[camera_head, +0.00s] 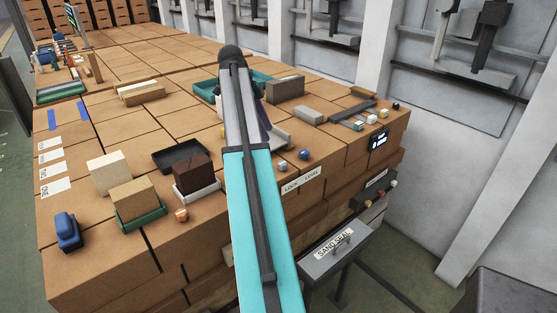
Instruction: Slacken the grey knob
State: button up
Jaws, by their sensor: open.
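A small round grey knob (283,166) sits near the front edge of the brick bench, just right of my arm. A dark blue knob (303,154) is close beside it, up and to the right. A white label reading LOCK LEVEL (302,181) is on the edge just below them. Another small greyish knob (358,125) stands in a row farther right, so I cannot be sure which grey knob is meant. My arm rises through the middle of the picture and hides part of the bench. I cannot make out my gripper or its fingers.
Brick blocks in trays (139,214) and a blue object (67,232) stand at the front left. A grey SAND SEAL box (337,252) stands below the front edge.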

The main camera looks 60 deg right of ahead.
aim_at(282, 163)
jog(key=shift+p+x, duration=2.1)
jog(key=shift+x, duration=4.7)
jog(key=c, duration=1)
